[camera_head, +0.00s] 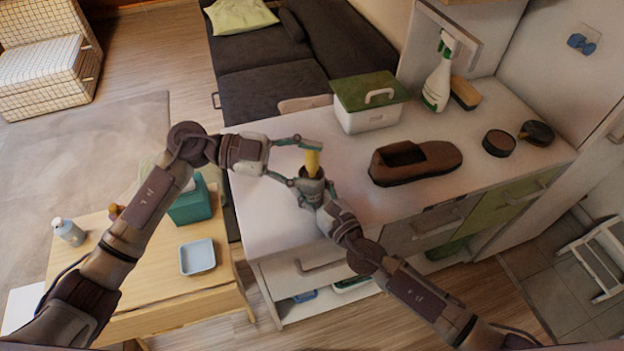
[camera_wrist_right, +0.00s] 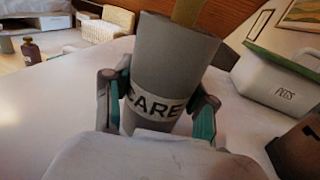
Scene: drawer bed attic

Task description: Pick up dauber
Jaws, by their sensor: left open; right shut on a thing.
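A grey cylindrical cup (camera_wrist_right: 173,58) with a label reading CARE fills the middle of the right wrist view. My right gripper (camera_wrist_right: 160,108) is shut on it, one finger on each side. A yellow upright thing (camera_wrist_right: 187,12), which looks like the dauber's handle, sticks out of the cup's top; its lower part is hidden inside. In the head view the yellow handle (camera_head: 313,161) rises above the cup, over the white counter. My left gripper (camera_head: 307,161) is open, its fingers reaching towards the handle from the left. I cannot tell whether they touch it.
On the white counter (camera_head: 262,215) stand a green-lidded box (camera_head: 366,115), a brown shoe (camera_head: 425,165), a spray bottle (camera_head: 438,80), a brush (camera_head: 465,94) and round tins (camera_head: 499,143). A wooden table (camera_head: 150,265) with a blue tray (camera_head: 197,257) stands at left.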

